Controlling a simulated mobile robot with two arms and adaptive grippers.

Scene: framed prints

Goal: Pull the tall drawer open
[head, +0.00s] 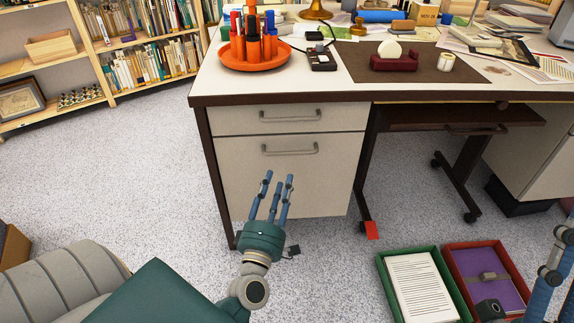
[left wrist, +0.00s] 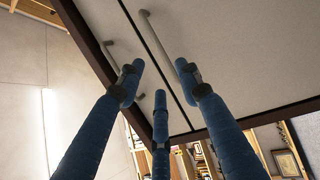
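The tall drawer (head: 290,182) is the lower, pale front in the desk's left pedestal, and it is shut. Its grey bar handle (head: 290,149) runs across near its top edge. My left gripper (head: 278,180) is open and empty, its blue fingers pointing up before the tall drawer, below the handle. In the left wrist view the three fingers (left wrist: 158,85) are spread apart. The tall drawer's handle (left wrist: 156,38) shows beyond them, apart from the fingers. My right gripper (head: 558,245) is partly cut off at the right edge; its opening is unclear.
A shallow drawer (head: 290,118) sits above the tall one, also shut. Green (head: 384,262) and red (head: 522,270) trays lie on the floor at right. Speckled floor (head: 130,180) at left is clear.

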